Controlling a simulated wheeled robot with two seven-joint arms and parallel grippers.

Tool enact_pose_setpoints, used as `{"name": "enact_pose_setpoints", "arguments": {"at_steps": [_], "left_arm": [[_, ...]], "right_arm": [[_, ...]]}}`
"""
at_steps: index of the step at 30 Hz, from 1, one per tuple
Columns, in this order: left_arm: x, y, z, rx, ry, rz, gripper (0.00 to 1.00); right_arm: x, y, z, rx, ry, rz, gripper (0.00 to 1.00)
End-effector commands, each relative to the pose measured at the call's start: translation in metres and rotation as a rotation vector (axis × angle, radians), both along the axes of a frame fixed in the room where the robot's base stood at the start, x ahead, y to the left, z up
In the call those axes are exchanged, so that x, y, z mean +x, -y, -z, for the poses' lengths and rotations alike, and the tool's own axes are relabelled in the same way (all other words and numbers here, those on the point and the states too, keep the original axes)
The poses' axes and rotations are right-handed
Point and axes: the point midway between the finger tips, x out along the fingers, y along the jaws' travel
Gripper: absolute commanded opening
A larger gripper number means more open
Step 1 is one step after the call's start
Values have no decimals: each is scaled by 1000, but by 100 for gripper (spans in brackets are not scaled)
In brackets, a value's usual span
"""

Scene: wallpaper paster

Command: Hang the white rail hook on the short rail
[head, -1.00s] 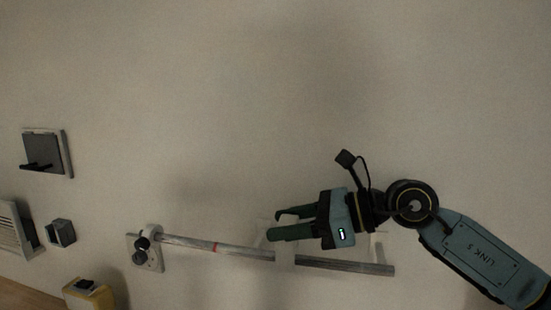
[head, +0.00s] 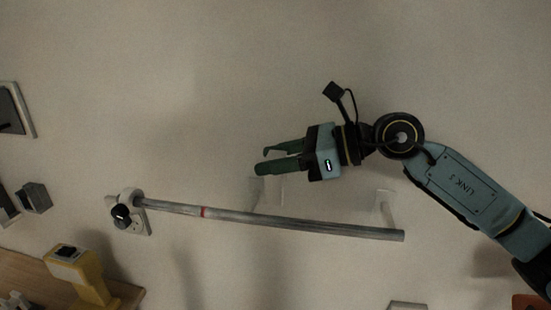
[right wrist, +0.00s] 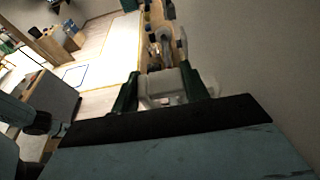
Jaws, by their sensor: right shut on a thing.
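The grey rail (head: 320,226), with a red band near its left end, runs across the wall at a slight downward slope to the right. My right gripper (head: 262,160) is above the middle of the rail, with its fingers pointing left. The pale white rail hook (head: 258,193) is below its fingertips, faint against the wall, with its lower end close to the rail. I cannot tell whether they touch. In the right wrist view the white hook (right wrist: 163,84) sits between the two green fingers. My left gripper is not in view.
A pale bracket (head: 384,204) stands at the rail's right part. A yellow device (head: 84,275) stands on a wooden surface (head: 30,275) at lower left.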

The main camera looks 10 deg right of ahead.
Motion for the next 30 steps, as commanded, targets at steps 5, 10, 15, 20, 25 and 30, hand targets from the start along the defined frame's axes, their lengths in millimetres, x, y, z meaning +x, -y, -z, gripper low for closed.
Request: {"name": "enact_pose_setpoints", "arguments": {"at_steps": [5,10,15,20,25,30], "left_arm": [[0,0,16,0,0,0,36],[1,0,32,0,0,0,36],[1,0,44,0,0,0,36],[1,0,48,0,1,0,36],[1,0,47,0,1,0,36],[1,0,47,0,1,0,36]], "right_arm": [[0,0,19,0,-1,0,23],[0,0,36,0,0,0,23],[0,0,50,0,0,0,23],[0,0,55,0,0,0,23],[0,0,55,0,0,0,23],[0,0,55,0,0,0,23]]}}
